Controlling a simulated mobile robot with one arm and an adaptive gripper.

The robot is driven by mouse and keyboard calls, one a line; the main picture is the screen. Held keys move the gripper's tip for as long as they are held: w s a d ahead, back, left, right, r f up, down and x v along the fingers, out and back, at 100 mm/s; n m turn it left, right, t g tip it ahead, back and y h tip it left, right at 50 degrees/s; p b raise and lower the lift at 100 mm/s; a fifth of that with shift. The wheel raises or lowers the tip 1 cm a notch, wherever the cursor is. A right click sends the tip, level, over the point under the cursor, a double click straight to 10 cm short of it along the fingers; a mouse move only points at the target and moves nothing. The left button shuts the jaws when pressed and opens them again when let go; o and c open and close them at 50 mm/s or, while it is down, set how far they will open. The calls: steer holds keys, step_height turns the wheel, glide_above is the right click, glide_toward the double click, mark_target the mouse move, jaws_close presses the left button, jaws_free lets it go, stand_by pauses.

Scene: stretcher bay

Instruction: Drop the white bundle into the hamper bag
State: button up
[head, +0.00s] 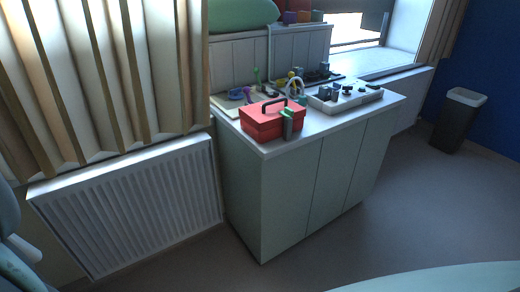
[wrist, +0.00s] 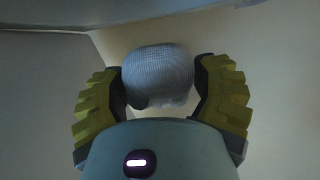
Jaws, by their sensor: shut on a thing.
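In the wrist view, the white bundle (wrist: 160,74) is a rounded, knit-textured lump. My gripper (wrist: 160,80) is shut on it, with one dark, yellow-backed finger pressed against each side. The bundle looks held clear of any surface, against a plain pale background. Neither the gripper nor the bundle shows in the head view. I see no hamper bag in either view.
In the head view, a pale cabinet (head: 290,195) carries a red toolbox (head: 271,122), a grey-white device (head: 345,97) and small items. A radiator (head: 130,205) stands left under curtains (head: 100,75). A dark bin (head: 457,122) stands far right. Floor between is clear.

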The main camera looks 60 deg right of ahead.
steer(key=shift+w+f+b, duration=0.1)
steer(key=shift+f+b, duration=0.6)
steer(key=shift+f, duration=1.15)
steer(key=shift+d, duration=0.1)
steer(key=o, duration=1.3)
steer(key=v, duration=0.7)
steer(key=shift+d, duration=0.2)
steer(key=shift+r, duration=0.1)
